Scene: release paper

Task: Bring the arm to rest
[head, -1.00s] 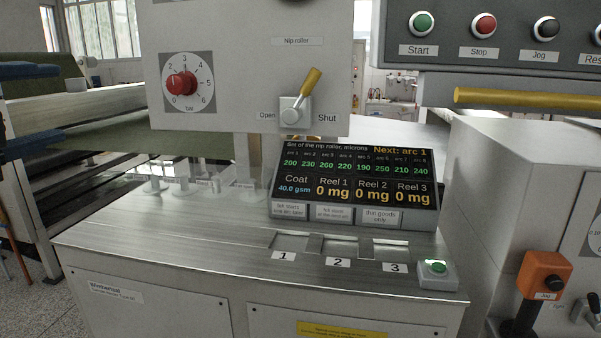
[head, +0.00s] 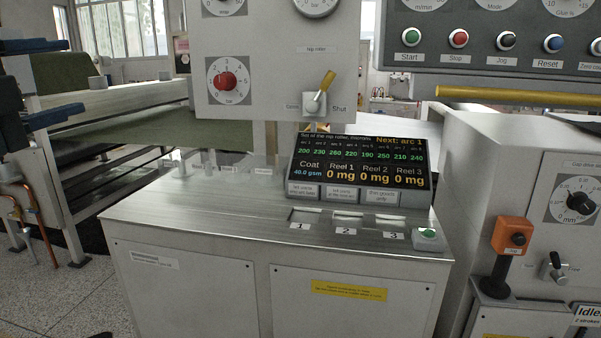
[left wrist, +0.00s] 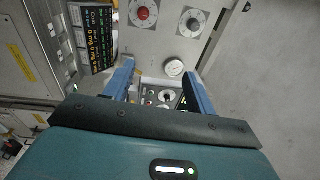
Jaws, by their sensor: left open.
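My left gripper (left wrist: 157,72) shows in the left wrist view with its two blue fingers apart and nothing held between them. Its teal body fills the bottom of that view. In the head view, dark blue bars at the left edge look like the left gripper (head: 74,78), cut off by the frame. Between the fingers in the wrist view lies part of a button panel (left wrist: 165,98), apart from them as far as I can tell. My right gripper is in neither view.
The steel-topped cabinet (head: 200,222) stands in the middle with a display (head: 362,162) and a green button (head: 428,235). Above is the nip roller panel (head: 265,95) with its yellow-handled lever (head: 321,92). A yellow bar (head: 520,97) crosses at right. Grey floor (head: 60,300) is clear at lower left.

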